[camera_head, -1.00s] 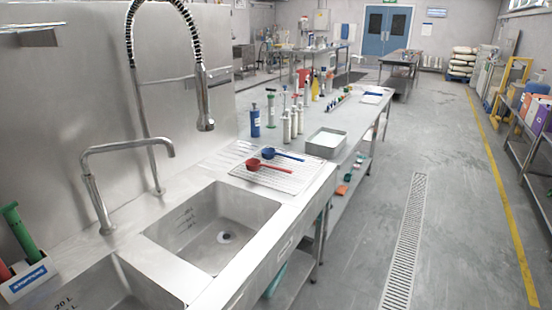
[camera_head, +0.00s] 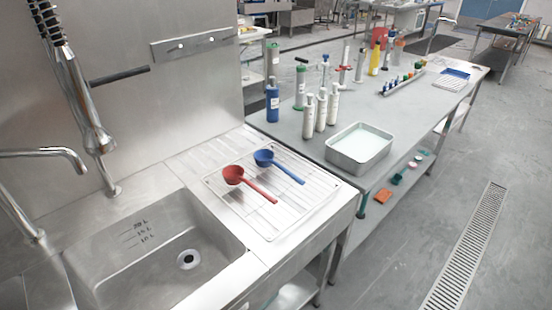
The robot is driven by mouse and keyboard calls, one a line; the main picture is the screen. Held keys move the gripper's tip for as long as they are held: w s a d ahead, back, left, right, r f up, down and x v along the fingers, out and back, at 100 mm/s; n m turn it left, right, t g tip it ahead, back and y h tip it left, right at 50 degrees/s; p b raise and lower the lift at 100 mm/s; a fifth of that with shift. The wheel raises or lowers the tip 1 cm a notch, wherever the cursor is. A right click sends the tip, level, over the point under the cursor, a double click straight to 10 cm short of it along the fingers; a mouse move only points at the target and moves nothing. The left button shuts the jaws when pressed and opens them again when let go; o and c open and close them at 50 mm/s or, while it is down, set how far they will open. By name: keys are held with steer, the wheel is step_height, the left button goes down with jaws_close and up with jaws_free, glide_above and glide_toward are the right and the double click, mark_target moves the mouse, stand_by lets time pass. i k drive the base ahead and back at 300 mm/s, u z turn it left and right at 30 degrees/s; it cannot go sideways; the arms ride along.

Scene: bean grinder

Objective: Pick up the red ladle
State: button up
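The red ladle (camera_head: 235,176) lies on a wire rack (camera_head: 297,218) to the right of the sink. Its bowl is at the left and its handle points to the lower right. A blue ladle (camera_head: 266,158) lies just behind it on the same rack, with its handle also pointing to the lower right. The two ladles are close together but look apart. My gripper is not in view.
A sink basin (camera_head: 150,245) is left of the rack, with a hose tap (camera_head: 97,135) above it. A metal tray (camera_head: 359,148), white bottles (camera_head: 321,112) and a blue bottle (camera_head: 272,100) stand on the table behind. The floor (camera_head: 420,215) at the right is clear.

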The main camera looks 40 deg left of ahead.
mark_target(233, 175)
steer(key=i, duration=1.2)
steer(key=u, duration=4.6)
